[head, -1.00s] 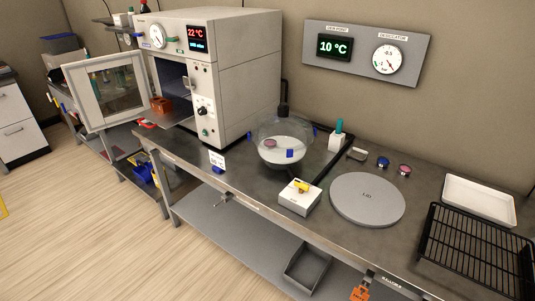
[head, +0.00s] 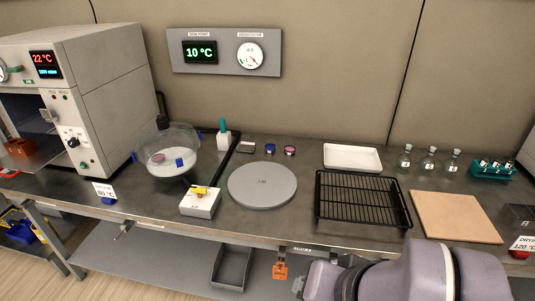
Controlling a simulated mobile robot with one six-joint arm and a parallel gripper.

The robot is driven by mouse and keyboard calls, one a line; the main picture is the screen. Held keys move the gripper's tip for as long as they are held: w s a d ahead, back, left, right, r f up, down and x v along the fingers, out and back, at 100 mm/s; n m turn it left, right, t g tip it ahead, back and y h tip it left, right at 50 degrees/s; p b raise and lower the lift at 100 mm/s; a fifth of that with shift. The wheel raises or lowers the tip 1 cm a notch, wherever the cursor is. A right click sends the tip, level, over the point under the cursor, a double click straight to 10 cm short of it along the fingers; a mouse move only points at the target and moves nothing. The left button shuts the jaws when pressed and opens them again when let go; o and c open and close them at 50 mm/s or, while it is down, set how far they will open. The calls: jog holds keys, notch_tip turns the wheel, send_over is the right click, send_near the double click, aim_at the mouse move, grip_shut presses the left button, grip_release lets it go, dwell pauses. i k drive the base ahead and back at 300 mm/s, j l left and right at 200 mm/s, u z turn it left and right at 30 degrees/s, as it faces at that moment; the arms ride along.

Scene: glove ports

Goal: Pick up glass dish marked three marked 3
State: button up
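No dish with a readable 3 shows. A small round dish with blue contents (head: 270,149) and one with pink contents (head: 290,151) stand on the bench behind the round grey lid (head: 262,184). Another small pinkish dish (head: 158,158) lies inside the clear desiccator bowl (head: 168,150), near blue pieces. Any marks on these dishes are too small to read. Part of my arm crosses the bottom right of the head view, in front of the bench. My gripper's fingers do not show.
The oven (head: 110,80) stands open at the left. A small white box with a yellow top (head: 200,203), a black wire rack (head: 348,200), a white tray (head: 352,157), a tan board (head: 455,216), stoppered flasks (head: 430,160) and a teal rack (head: 490,170) occupy the bench (head: 308,228).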

aim_at(289, 149)
jog(key=i+j, duration=1.25)
jog(key=i, duration=0.1)
